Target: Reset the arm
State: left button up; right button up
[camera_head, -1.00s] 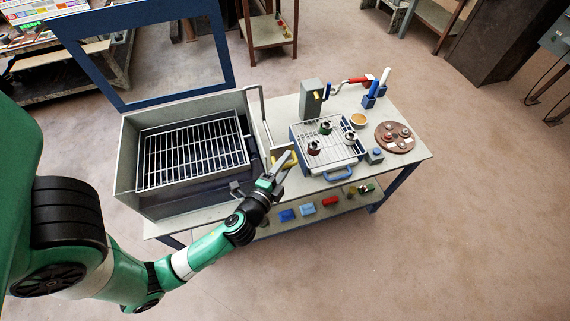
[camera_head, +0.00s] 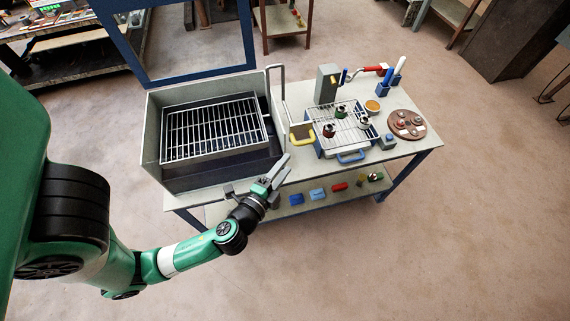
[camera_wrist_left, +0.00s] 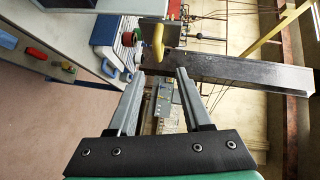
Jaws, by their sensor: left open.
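My left gripper (camera_head: 277,172) is open and empty in the head view, in front of the table's near edge. Its two grey fingers stand apart with nothing between them in the left wrist view (camera_wrist_left: 160,85). My green and black left arm comes in from the left. A yellow handle (camera_head: 302,138) lies beyond the fingertips on the table; a yellow handle also shows just past the fingers in the left wrist view (camera_wrist_left: 158,42). My right gripper is in neither view.
The table (camera_head: 432,142) holds an open metal box with a grill rack (camera_head: 212,128) and a raised blue-framed lid (camera_head: 190,78). To the right are a wire rack with pipe pieces (camera_head: 343,122), a round brown tray (camera_head: 406,124) and blue holders (camera_head: 384,88). The floor at right is clear.

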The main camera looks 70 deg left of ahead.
pick_arm(q)
jog(key=shift+w+a, duration=0.1)
dwell(0.4)
jog(key=w+d+r+n+t, duration=0.1)
jog(key=w+r+n+t, duration=0.1)
jog(key=w+r, duration=0.5)
jog(key=w+d+r+n+t+y, duration=0.1)
jog(key=w+d+r+n+t, duration=0.1)
jog(key=r, duration=0.9)
jog(key=w+d+r+n+t, duration=0.1)
jog(key=w+r+n+t, duration=0.1)
jog(key=w+r, duration=0.5)
jog(key=s+d+r+t+h, duration=0.2)
jog(key=d+r+t+h, duration=0.15)
jog(key=r, duration=0.65)
jog(key=s+d+r+n+t+h, duration=0.1)
jog(key=s+d+r+t+h, duration=0.3)
jog(key=r, duration=0.6)
jog(key=s+d+r+t+h, duration=0.1)
jog(key=d+r+t+h, duration=0.1)
jog(key=d+r+h, duration=0.5)
notch_tip(320, 180, up, 36)
jog(key=a+y+p, duration=0.1)
jog(key=p, duration=3.2)
jog(key=shift+w+f+p, duration=0.2)
jog(key=shift+f+p, duration=0.05)
jog(key=shift+p, duration=0.1)
